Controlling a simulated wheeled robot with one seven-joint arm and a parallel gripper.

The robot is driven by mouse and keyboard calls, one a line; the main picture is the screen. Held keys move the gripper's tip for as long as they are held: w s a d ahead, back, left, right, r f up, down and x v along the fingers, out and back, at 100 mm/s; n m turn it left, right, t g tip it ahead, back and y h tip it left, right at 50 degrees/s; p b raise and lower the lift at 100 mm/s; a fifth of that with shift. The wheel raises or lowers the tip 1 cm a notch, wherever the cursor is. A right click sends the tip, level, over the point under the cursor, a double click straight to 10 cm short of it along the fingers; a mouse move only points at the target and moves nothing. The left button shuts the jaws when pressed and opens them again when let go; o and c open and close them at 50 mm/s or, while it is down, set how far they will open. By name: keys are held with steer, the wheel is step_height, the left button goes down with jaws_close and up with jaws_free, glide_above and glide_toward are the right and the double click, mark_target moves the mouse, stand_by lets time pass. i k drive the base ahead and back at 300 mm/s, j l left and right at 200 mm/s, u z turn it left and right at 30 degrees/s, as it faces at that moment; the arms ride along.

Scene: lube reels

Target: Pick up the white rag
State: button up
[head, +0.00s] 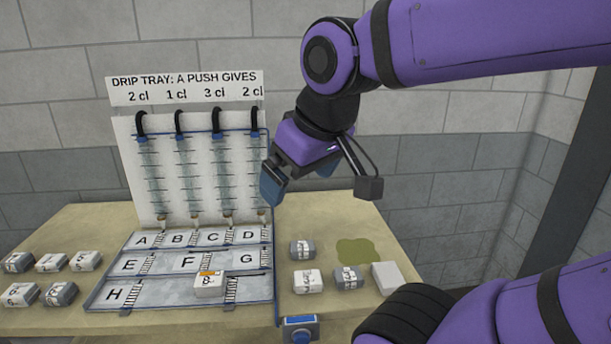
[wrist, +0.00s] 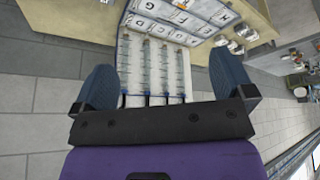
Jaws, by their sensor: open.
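A plain white, block-shaped thing (head: 387,278), which looks like the folded white rag, lies on the table's right part, just below a green stain. My gripper (head: 299,181) is open and empty, raised in front of the upright board's right edge, well above and to the left of the white thing. In the wrist view the two blue fingers of my gripper (wrist: 165,78) are spread wide with nothing between them. I cannot make out the rag for certain in that view.
A lettered tray (head: 180,292) with a lettered block (head: 209,284) in it fills the table's middle. The upright board (head: 150,200) with tubes stands behind it. Several grey-and-white blocks lie left, and others (head: 308,281) near the white thing. The green stain (head: 357,251) is flat.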

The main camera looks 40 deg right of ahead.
mark_target(388, 276)
steer(key=z, duration=1.4)
